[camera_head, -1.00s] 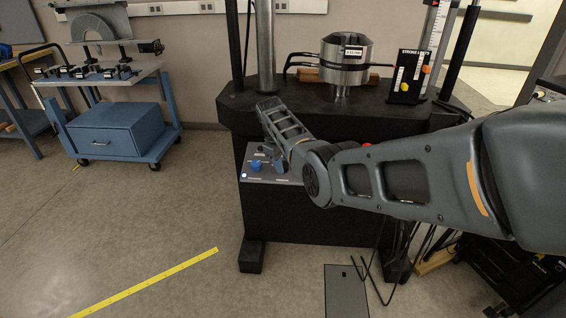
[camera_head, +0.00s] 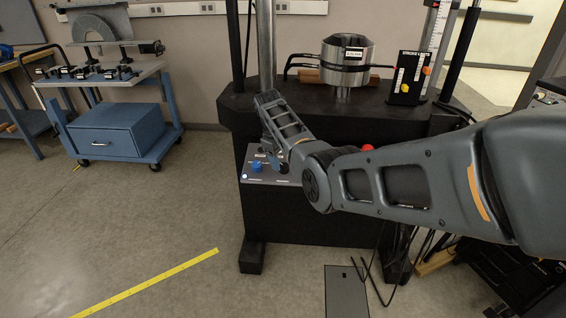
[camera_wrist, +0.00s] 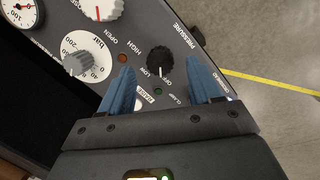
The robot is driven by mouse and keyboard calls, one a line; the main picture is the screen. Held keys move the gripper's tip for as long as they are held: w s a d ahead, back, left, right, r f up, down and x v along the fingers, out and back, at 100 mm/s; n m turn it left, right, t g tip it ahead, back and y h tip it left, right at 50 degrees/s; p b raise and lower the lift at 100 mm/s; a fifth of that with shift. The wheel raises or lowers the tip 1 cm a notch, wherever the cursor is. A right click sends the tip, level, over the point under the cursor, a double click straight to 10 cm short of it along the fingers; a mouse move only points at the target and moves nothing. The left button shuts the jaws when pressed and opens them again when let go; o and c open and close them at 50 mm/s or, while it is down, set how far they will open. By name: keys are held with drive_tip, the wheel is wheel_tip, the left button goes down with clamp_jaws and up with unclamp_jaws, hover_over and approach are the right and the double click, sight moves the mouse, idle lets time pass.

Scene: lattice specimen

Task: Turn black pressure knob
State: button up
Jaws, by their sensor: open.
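The black pressure knob (camera_wrist: 160,63) shows in the wrist view on a dark control panel (camera_wrist: 215,58), with OFF, LOW and HIGH marked around it. Its white pointer mark faces down towards OFF. My gripper (camera_wrist: 160,66) is open, with its two blue fingers on either side of the knob in the picture. A gap shows between each finger and the knob; I cannot tell how deep the tips reach. In the head view the panel (camera_head: 252,179) is on the front of the black test frame, and my arm covers its right part.
A grey knob (camera_wrist: 76,63) over a bar dial, a white knob (camera_wrist: 108,8) and a gauge (camera_wrist: 18,12) sit left of the pressure knob. A blue cart (camera_head: 115,130) stands left; floor between is clear.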

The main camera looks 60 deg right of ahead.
sight(280, 177)
drive_tip(key=v, duration=0.5)
idle(0.8)
